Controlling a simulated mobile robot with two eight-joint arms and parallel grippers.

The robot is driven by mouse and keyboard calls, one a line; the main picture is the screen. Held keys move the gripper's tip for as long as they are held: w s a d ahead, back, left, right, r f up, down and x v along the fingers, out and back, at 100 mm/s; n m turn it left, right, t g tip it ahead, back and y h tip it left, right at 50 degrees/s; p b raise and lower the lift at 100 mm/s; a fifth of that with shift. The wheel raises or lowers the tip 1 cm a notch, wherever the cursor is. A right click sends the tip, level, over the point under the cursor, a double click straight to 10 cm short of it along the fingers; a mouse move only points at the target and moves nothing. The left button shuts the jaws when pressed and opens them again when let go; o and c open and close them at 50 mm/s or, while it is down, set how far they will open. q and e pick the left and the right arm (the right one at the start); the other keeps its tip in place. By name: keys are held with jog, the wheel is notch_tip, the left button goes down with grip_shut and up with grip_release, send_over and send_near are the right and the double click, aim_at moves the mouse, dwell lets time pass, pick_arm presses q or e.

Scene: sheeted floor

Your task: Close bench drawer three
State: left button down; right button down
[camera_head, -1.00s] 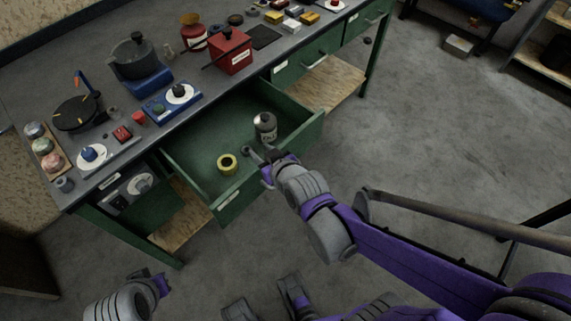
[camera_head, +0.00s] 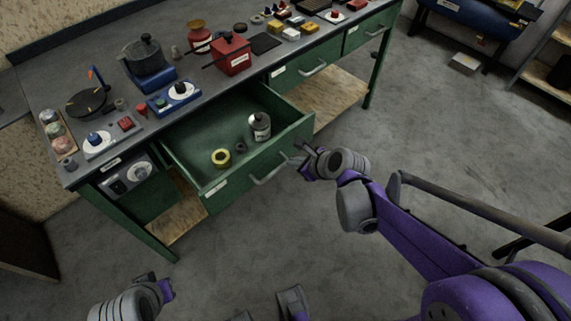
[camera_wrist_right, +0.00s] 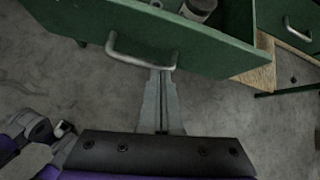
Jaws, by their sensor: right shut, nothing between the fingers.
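An open green drawer (camera_head: 262,172) sticks out from the bench; the number on its label is not readable. It holds a yellow ring (camera_head: 221,157), a small dark ring (camera_head: 240,147) and a grey bottle (camera_head: 260,126). Its bar handle (camera_head: 270,176) is on the front panel, and shows in the right wrist view (camera_wrist_right: 130,56). My right gripper (camera_head: 302,158) is outside the drawer, by the front panel. In the right wrist view its shut, empty fingers (camera_wrist_right: 162,76) overlap the handle's right end; contact is unclear. My left gripper (camera_head: 158,284) is low at left, its fingers unclear.
The bench top carries a dark pot (camera_head: 146,55), a red box (camera_head: 232,56) and several small items. Two shut green drawers (camera_head: 306,68) lie to the right, above a wooden lower shelf (camera_head: 335,95). Grey floor in front is clear.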

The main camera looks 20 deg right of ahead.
jog(key=m, duration=0.2)
jog(key=b, duration=0.2)
send_near(274, 161)
jog(key=x, duration=0.5)
jog(key=shift+w+a+f, duration=0.15)
jog(key=shift+w+a, duration=0.05)
jog(key=shift+w, duration=0.05)
